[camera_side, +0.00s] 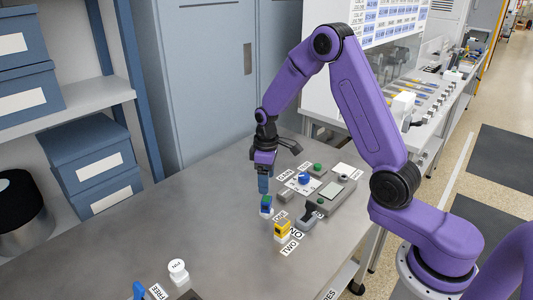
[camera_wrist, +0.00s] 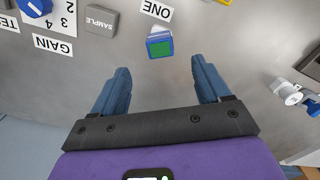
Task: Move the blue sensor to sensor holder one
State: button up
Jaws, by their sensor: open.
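A small blue block with a green top, which looks like the blue sensor (camera_side: 266,206), stands upright beside the label ONE (camera_side: 280,215). In the wrist view the blue sensor (camera_wrist: 159,46) is just ahead of the space between my fingertips, with the ONE label (camera_wrist: 157,10) past it. I cannot make out a separate holder under it. My gripper (camera_side: 263,189) points down, with its fingertips close above the blue sensor in the side view. The wrist view shows my gripper (camera_wrist: 160,64) open, with nothing between the fingers.
A yellow block (camera_side: 282,231) stands near the label TWO (camera_side: 290,247). Bare table lies between.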

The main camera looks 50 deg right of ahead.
notch_tip(320, 180, up, 9)
jog(key=shift+f, duration=0.15)
dwell(0.7)
jog(key=s+a+r+n, duration=0.3)
jog(key=s+a, duration=0.7)
jog(key=s, duration=0.3)
jog(key=s+d+n, duration=0.1)
jog(key=s+n, duration=0.2)
jog(key=s, duration=1.6)
jog(key=shift+d+r+n, duration=0.25)
jog(key=shift+d+n, duration=0.05)
jog(key=shift+d, duration=0.05)
dwell(0.6)
